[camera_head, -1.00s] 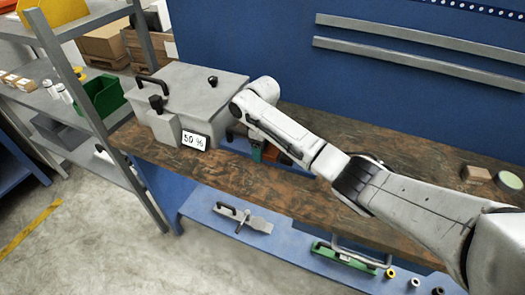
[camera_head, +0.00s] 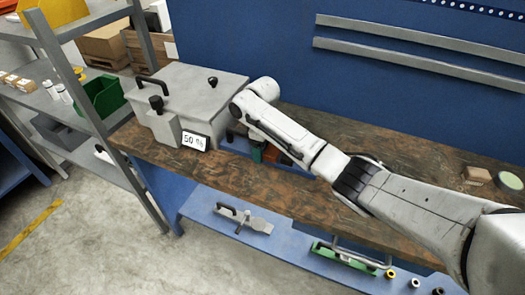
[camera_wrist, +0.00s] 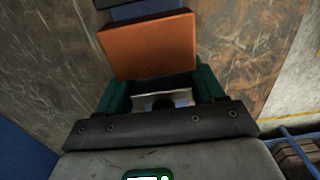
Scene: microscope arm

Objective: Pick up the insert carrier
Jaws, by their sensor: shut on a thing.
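An orange block, which I take to be the insert carrier (camera_wrist: 150,45), lies at the fingertip end of my gripper (camera_wrist: 162,90) in the wrist view. The gripper's green fingers stand on both sides of its near end and are shut on it. A pale, shiny piece with a dark middle shows between the fingers, closer to the palm. In the head view the orange carrier (camera_head: 271,153) is small and partly hidden by my arm, low over the brown bench beside the grey box. I cannot tell whether it touches the bench.
The grey box (camera_head: 205,95) with black handles and a "50 %" display (camera_head: 195,142) stands close on the left. The brown bench top (camera_head: 350,145) is mostly clear on the right. A lower blue shelf holds a grey handled part (camera_head: 243,218) and a green handled part (camera_head: 345,256).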

